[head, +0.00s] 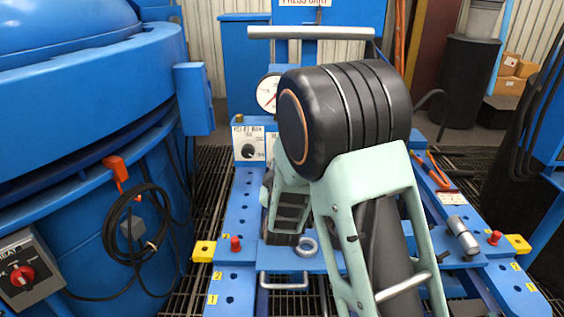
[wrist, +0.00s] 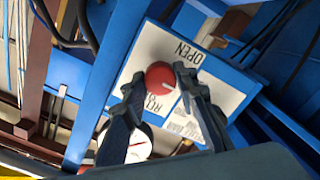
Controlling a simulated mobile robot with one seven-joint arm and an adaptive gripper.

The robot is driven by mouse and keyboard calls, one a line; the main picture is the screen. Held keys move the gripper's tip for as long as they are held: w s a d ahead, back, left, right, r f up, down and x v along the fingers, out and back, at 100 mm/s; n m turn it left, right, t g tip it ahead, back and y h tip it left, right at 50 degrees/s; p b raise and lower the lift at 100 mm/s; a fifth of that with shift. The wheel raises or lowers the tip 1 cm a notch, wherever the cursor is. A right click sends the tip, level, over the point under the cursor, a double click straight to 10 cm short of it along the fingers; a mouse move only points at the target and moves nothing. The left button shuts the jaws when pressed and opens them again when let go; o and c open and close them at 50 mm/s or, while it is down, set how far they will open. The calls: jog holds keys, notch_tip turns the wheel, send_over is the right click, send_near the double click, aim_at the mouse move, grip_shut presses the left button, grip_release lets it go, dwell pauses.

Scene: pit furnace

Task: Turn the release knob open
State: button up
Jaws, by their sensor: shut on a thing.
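The release knob (wrist: 160,75) is a round red knob on a white label plate (wrist: 225,82) in the wrist view. The word OPEN is printed on the plate, up and right of the knob. My gripper (wrist: 157,82) has its two dark fingers on either side of the knob and is shut on it. A pale mark shows on the knob's lower part, but which way the knob is set is hard to tell. In the head view my black and mint-green arm hides the gripper and the red knob.
A round pressure gauge (head: 267,93) stands by a white panel with a black dial (head: 249,148). The blue cart top (head: 228,290) holds a metal ring (head: 307,246) and a metal cylinder (head: 462,235). A large blue furnace (head: 80,110) stands close on the left.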

jog(key=shift+f+n, duration=0.1)
jog(key=shift+n, duration=0.2)
dwell(0.4)
jog(key=o, duration=1.1)
jog(key=shift+o, duration=0.2)
jog(key=shift+s, duration=0.1)
jog(key=s, duration=1.1)
jog(key=shift+s+r, duration=0.35)
jog(key=shift+s, duration=0.05)
